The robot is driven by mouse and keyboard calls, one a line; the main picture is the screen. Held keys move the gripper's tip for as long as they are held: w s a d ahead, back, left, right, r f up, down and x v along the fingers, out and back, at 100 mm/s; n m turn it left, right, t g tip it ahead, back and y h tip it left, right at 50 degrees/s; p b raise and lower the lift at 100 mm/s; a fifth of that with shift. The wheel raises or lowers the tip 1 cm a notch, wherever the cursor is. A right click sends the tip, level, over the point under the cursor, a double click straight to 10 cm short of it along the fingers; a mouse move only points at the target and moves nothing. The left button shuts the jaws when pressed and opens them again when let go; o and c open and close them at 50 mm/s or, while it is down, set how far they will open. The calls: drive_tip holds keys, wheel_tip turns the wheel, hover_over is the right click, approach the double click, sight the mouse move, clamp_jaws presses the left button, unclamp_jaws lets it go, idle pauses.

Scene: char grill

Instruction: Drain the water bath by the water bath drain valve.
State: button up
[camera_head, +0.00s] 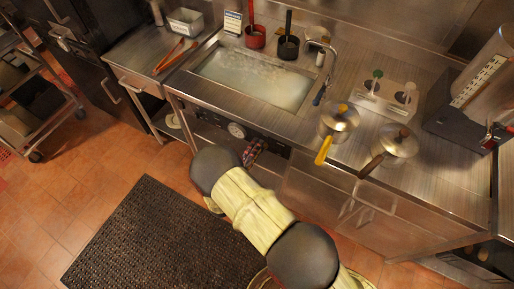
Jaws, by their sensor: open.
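The water bath (213,48) is a rectangular steel basin set into the counter. It holds cloudy, pale, foamy-looking water. A dark front panel (213,119) runs below the counter edge, with a round pale dial or knob (236,130) on it. I cannot make out the drain valve for certain. My arm, grey joints with a cream cover, reaches up in front of the counter and hides part of the panel and the space below.
Two lidded pots, one with a yellow handle (323,150), the other brown-handled (371,165), sit near the counter's front edge. A faucet (329,70) stands right of the bath. Red tongs (177,55) lie left. A dark floor mat (150,235) lies in front.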

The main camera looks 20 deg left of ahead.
drive_tip(key=s, duration=1.1)
drive_tip(key=shift+a, duration=0.45)
